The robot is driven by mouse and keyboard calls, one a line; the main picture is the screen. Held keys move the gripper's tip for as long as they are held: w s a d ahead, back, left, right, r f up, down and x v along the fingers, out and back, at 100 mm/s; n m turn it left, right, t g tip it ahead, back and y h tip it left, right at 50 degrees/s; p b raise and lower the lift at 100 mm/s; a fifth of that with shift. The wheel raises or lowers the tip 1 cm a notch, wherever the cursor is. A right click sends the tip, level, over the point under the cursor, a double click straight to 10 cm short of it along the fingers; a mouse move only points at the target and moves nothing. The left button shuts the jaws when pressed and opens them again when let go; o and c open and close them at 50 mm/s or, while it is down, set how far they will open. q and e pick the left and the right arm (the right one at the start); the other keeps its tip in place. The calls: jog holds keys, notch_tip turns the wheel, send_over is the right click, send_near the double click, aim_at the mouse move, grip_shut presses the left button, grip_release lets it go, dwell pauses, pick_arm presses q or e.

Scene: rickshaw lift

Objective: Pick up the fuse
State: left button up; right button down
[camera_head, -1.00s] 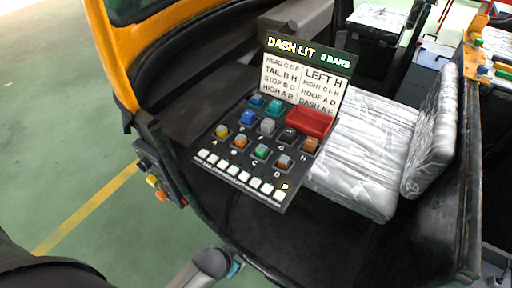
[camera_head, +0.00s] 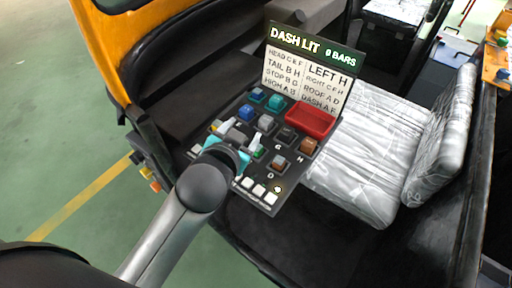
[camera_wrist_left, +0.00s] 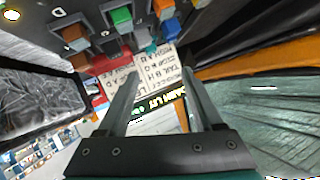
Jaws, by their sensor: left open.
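A blue and a teal fuse (camera_head: 275,102) sit at the back. My left gripper (camera_head: 243,135) is open over the panel's left middle, hiding part of the front row. In the left wrist view, its fingers (camera_wrist_left: 160,73) are apart with no fuse held; a green fuse (camera_wrist_left: 122,18) and an orange fuse (camera_wrist_left: 75,36) lie beyond them. My right gripper is not in view.
A lettered sign (camera_head: 306,80) stands behind the panel, with a red tray (camera_head: 310,119) before it. A plastic-wrapped seat (camera_head: 355,155) is to the right. The orange vehicle frame (camera_head: 90,45) borders the left; green floor lies outside.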

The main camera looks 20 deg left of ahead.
pick_arm(q)
jog(key=w+d+r+m+t+h, duration=0.35)
jog(key=d+r+m+h, duration=0.2)
jog(key=r, duration=0.45)
jog(key=w+d+r+m+t+h, duration=0.3)
jog(key=d+r+m+t+h, duration=0.15)
jog(key=d+r, duration=0.4)
jog(key=s+d+r+m+g+h, duration=0.2)
jog(key=s+d+m+g+h, duration=0.3)
jog(key=m+g, duration=0.5)
jog(key=s+d+r+m+g+h, duration=0.1)
jog(key=s+d+m+g+h, duration=0.2)
jog(key=d+m+g+h, duration=0.65)
jog(key=m+g+y, duration=0.1)
jog(key=m+y, duration=0.6)
jog(key=y, duration=1.7)
send_over(257, 150)
jog(key=w, duration=0.1)
notch_tip(257, 150, down, 14)
notch_tip(257, 150, down, 9)
jog(key=shift+w+a+f+b, duration=0.1)
jog(key=shift+w+a+b, duration=0.05)
jog(key=shift+b, duration=0.15)
jog(key=shift+f, duration=3.15)
grip_shut()
